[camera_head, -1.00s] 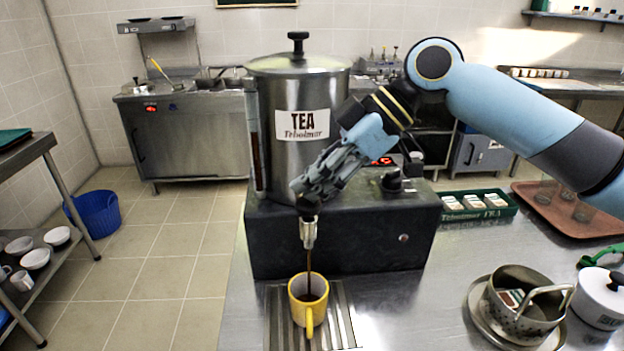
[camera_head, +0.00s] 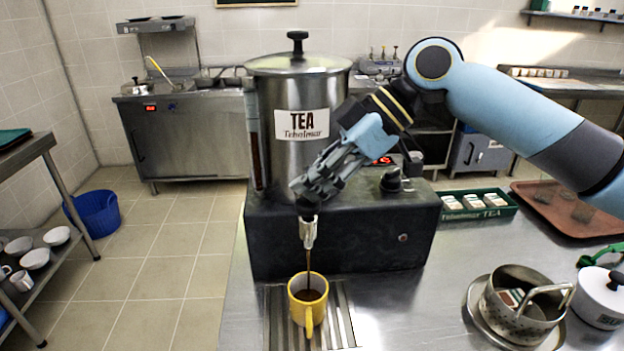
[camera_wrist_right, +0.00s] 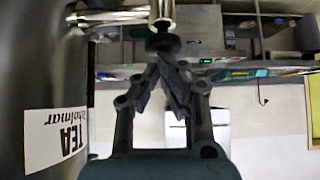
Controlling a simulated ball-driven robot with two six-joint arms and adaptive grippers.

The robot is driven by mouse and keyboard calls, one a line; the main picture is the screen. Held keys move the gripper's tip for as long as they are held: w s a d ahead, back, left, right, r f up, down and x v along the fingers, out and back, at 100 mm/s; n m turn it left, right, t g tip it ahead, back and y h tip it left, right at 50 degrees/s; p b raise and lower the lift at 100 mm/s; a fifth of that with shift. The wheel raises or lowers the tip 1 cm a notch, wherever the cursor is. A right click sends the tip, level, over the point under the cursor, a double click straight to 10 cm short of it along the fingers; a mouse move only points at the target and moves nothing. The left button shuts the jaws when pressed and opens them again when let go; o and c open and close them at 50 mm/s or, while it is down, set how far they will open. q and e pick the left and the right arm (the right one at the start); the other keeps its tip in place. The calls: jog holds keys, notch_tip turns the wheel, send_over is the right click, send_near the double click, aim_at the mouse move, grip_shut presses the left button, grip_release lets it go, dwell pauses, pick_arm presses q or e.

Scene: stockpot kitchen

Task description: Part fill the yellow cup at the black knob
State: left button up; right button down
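The yellow cup (camera_head: 306,307) stands upright on the ribbed drip tray (camera_head: 342,322), under the spout (camera_head: 308,231) of the steel tea urn (camera_head: 280,94). A thin dark stream of tea runs from the spout into the cup, and dark liquid shows inside. My right gripper (camera_head: 308,203) is at the black knob on top of the spout. In the right wrist view its fingertips (camera_wrist_right: 162,48) close together at the dark knob (camera_wrist_right: 163,42), with the metal spout beyond. In the head view the fingers mostly hide the knob. My left gripper is not in view.
The urn stands on a dark base block (camera_head: 340,235). To the right on the steel counter are a perforated pot (camera_head: 522,308), a white lidded pot (camera_head: 598,300), a green box of packets (camera_head: 478,214) and a brown tray (camera_head: 545,200). The counter's left edge is near the drip tray.

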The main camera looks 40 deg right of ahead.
dwell(0.3)
notch_tip(320, 180, up, 5)
jog(key=p, duration=0.4)
jog(key=shift+f, duration=0.15)
pick_arm(q)
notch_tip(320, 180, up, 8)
jog(key=p, duration=0.3)
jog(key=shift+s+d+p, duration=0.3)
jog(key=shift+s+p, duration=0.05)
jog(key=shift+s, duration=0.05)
pick_arm(e)
jog(key=v, duration=0.9)
jog(key=shift+s+d, duration=0.15)
jog(key=shift+d, duration=0.15)
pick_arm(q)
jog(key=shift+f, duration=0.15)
